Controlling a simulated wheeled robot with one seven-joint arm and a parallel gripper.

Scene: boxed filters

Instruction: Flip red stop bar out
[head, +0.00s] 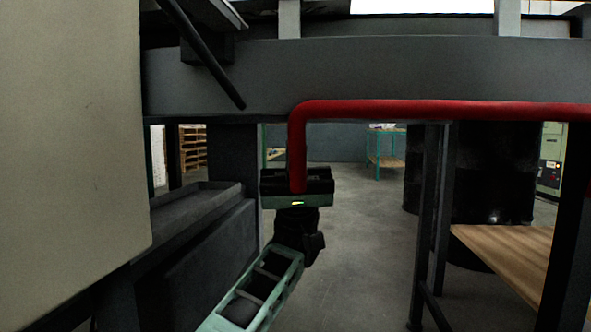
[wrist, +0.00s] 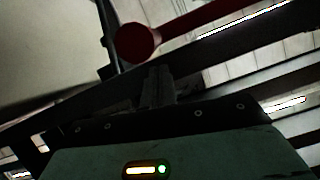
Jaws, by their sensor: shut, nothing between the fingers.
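The red stop bar (head: 440,109) runs level across the right of the head view, below a grey beam, and bends down at its left end. In the wrist view the bar's round red end (wrist: 135,42) faces the camera, just above my gripper's dark fingers (wrist: 160,85). The fingers look shut and empty. Whether they touch the bar cannot be told.
A grey beam (head: 380,65) spans above the bar. A pale panel (head: 70,130) fills the left, with a dark ledge (head: 200,205) beside it. A wooden shelf (head: 510,255) with dark posts stands at the right. Open floor (head: 360,260) shows between.

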